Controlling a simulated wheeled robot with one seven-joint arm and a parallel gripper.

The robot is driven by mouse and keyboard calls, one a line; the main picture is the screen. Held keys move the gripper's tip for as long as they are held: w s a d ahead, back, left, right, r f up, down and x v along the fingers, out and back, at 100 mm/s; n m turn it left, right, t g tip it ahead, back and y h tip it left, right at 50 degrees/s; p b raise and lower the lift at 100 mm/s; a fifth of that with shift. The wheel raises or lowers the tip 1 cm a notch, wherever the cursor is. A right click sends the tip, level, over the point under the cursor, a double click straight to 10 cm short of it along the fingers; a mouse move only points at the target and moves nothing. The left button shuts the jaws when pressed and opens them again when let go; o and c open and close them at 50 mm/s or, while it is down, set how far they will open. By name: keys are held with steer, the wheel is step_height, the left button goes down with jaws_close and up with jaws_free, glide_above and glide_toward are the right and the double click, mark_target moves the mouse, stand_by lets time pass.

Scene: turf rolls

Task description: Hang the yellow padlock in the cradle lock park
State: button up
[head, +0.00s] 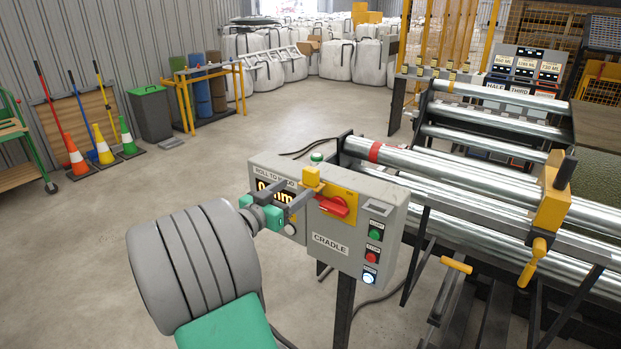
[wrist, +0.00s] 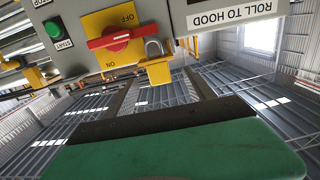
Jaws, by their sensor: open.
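The yellow padlock (head: 311,177) is at the upper left of the yellow switch plate on the grey cradle box (head: 326,262). In the wrist view, its yellow body (wrist: 158,71) and grey shackle show beside the end of the red switch handle (wrist: 108,39). I cannot tell whether the shackle passes through the switch. My gripper (head: 301,191) is open, its two grey fingers reaching to the padlock, one on either side of it. A grey bracket (head: 378,208) is on the box right of the switch; I cannot tell if it is the lock park.
Green start (head: 376,235) and red stop (head: 372,257) buttons sit on the box's right side. Steel rollers (head: 450,170) and a yellow clamp (head: 552,205) stand to the right. Cones (head: 75,157) and a bin (head: 151,112) are far left. The floor between is clear.

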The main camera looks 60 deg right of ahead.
mark_target(308, 178)
steer(key=d+p, duration=0.1)
steer(key=d, duration=0.1)
steer(key=s+d+p, duration=0.1)
steer(key=d, duration=0.2)
steer(key=d+p, duration=0.1)
steer(key=d, duration=0.2)
steer(key=shift+s+r, duration=0.3)
jaws_close()
